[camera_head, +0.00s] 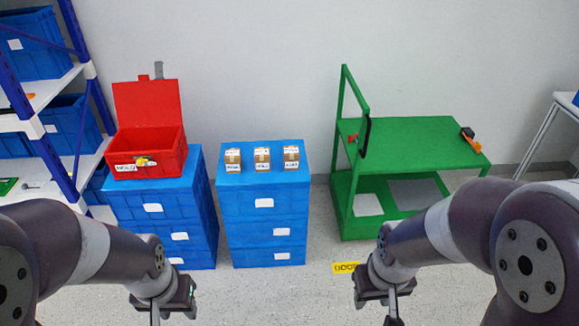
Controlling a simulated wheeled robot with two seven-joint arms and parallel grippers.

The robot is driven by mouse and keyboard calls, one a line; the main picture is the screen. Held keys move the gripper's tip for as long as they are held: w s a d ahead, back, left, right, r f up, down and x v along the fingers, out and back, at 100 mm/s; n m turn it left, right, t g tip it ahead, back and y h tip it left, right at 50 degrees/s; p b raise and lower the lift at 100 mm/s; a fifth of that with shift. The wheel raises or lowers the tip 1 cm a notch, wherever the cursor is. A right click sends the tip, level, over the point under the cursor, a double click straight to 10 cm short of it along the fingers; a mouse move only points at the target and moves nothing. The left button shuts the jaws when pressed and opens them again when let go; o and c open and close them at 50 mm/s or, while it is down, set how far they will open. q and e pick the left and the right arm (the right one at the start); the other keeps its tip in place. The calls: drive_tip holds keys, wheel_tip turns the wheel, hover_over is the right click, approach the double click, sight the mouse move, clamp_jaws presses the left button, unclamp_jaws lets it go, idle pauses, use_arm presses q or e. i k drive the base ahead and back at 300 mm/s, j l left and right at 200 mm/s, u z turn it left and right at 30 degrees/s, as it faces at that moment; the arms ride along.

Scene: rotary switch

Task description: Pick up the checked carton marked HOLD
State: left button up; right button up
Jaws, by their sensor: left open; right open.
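Three small brown cartons with white labels stand in a row on the middle blue crate stack (268,180): a left carton (233,160), a middle carton (262,159) and a right carton (291,158). Their labels are too small to read, so I cannot tell which one is marked HOLD. My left gripper (160,314) is low in front of the left stack, open and apart from the cartons. My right gripper (391,314) is low at the right of the cartons, open and apart from them. The fingertips of both are partly cut off by the lower edge.
An open red box (150,150) stands on the left blue crate stack (160,212). A green cart (415,150) stands at the right, with an orange and black tool (468,140) on top. A blue and white shelf (50,95) is at far left. Grey floor lies between stack and cart.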

sight(262, 157)
drive_tip(key=i+l+u, duration=0.1)
drive_tip(key=i+l, duration=0.2)
drive_tip(key=i+l+u, duration=0.1)
drive_tip(key=i+l, duration=0.2)
drive_tip(key=i+l+u, duration=0.1)
drive_tip(key=i+l, duration=0.2)
drive_tip(key=i+l+u, duration=0.1)
drive_tip(key=i+l, duration=0.15)
drive_tip(key=l, duration=0.15)
drive_tip(key=i+l, duration=0.3)
drive_tip(key=i+l+u, duration=0.15)
drive_tip(key=l, duration=0.3)
drive_tip(key=i+l+u, duration=0.1)
drive_tip(key=i+l, duration=0.25)
drive_tip(key=i+l+u, duration=0.1)
drive_tip(key=l, duration=0.4)
drive_tip(key=i, duration=0.1)
